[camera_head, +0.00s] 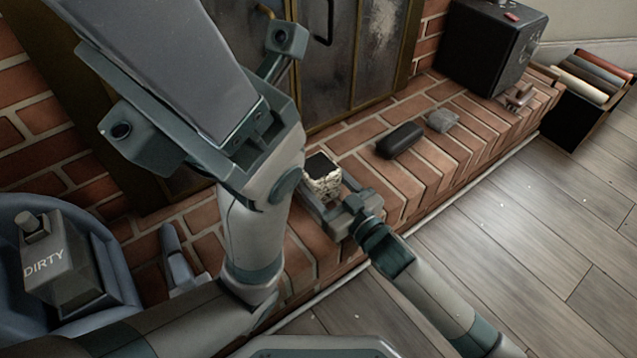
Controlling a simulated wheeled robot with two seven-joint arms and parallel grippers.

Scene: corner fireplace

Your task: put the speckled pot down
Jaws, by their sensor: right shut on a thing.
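The speckled pot (323,182) is a small cream pot with dark flecks and a dark square top. It sits between the jaws of my right gripper (325,192), which is shut on it. The pot is over the brick hearth (425,168), close to its front edge. The gripper hides its lower part, so I cannot tell whether its base touches the bricks. My left arm fills the left of the view, and the state of its gripper (203,85) is unclear.
A black oblong item (400,140) and a grey stone-like lump (443,121) lie on the hearth right of the pot. A black box (490,48) stands farther back. A blue bucket (112,262) with a grey "DIRTY" container (62,270) is lower left. Bricks between pot and black item look clear.

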